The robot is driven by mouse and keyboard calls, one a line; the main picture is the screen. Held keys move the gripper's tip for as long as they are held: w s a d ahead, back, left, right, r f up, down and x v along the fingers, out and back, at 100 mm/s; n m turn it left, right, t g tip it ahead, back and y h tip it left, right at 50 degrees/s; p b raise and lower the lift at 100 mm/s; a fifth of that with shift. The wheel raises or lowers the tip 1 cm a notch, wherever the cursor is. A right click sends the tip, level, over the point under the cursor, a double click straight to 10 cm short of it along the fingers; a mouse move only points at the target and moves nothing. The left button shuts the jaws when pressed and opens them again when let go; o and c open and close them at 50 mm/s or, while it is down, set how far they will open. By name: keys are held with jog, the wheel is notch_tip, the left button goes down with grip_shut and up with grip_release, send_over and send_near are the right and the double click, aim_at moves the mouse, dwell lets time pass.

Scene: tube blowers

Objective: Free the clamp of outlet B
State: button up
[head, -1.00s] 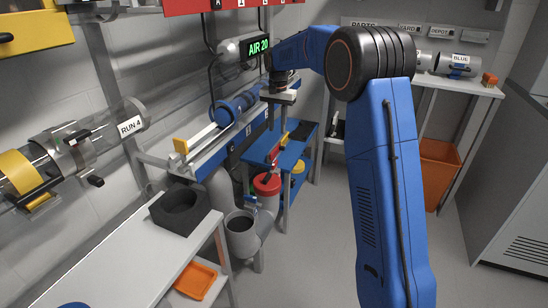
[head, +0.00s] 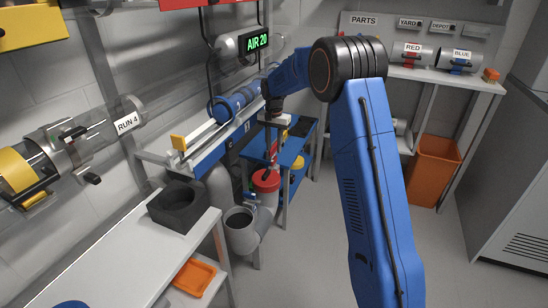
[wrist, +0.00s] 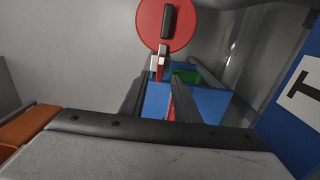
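The clamp of outlet B and its label cannot be made out in either view. My gripper (head: 272,150) points down over the blue lower shelf (head: 299,140), beside the blue-fronted bench. In the wrist view the two dark fingers of my gripper (wrist: 158,103) stand apart over a blue surface (wrist: 205,101). A thin red piece (wrist: 173,92) shows beside the right finger; I cannot tell whether it touches. Beyond the fingertips is a red disc (wrist: 150,30) with a black handle, and a small white and red piece (wrist: 158,63) below it.
A pot with a red lid (head: 266,180) and a grey open pipe (head: 240,232) stand below the bench. An orange bin (head: 432,172) is at right; the floor in front is clear.

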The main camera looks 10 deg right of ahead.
aim_at(274, 159)
jog(key=shift+f, duration=2.95)
grip_shut()
